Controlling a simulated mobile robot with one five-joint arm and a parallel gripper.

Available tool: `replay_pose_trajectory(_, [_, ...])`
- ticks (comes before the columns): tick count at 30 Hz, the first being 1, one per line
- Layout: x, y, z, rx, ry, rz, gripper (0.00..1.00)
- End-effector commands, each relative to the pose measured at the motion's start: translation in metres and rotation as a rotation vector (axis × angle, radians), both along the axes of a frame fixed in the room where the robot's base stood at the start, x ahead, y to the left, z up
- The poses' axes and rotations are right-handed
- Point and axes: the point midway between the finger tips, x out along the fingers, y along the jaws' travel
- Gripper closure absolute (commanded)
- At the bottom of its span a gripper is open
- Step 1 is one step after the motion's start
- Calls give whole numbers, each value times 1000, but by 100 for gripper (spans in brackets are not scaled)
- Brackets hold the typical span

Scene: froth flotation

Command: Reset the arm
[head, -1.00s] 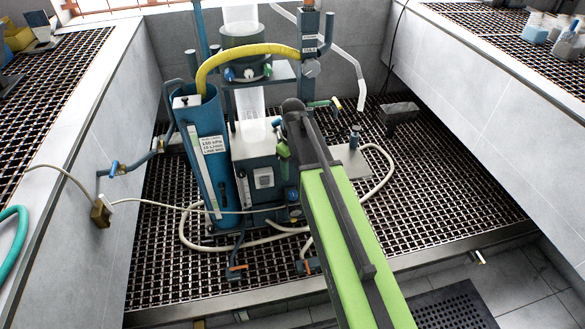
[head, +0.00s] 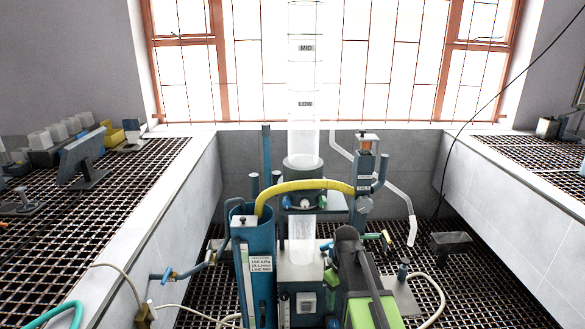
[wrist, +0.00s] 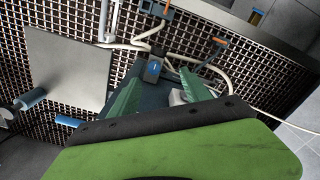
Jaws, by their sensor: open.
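My arm (head: 360,305), green with a dark elbow, rises from the bottom of the head view in front of the flotation rig. Its dark upper end covers part of the right side of the grey box (head: 308,272). My gripper (wrist: 160,92) shows in the wrist view as two green fingers spread apart, with nothing held between them. The fingers point toward a dark blue rig part and a small blue switch (wrist: 152,68), but I cannot tell whether they touch. In the head view the gripper is mostly hidden by the arm.
A blue cylinder (head: 253,262), a yellow hose (head: 305,186) and a tall clear column (head: 304,80) crowd the middle. Pale hoses loop over the grating. Light walls (head: 175,215) bound the pit at both sides. A grey plate (wrist: 65,75) lies at left in the wrist view.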

Motion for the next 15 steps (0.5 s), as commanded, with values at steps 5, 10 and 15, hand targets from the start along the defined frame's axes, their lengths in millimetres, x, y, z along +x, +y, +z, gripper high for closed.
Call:
replay_pose_trajectory(5, [-69,2,0,0,0,-199,44])
replay_pose_trajectory(10, [-108,3,0,0,0,-487,44])
replay_pose_trajectory(15, [-101,3,49,0,0,-551,44])
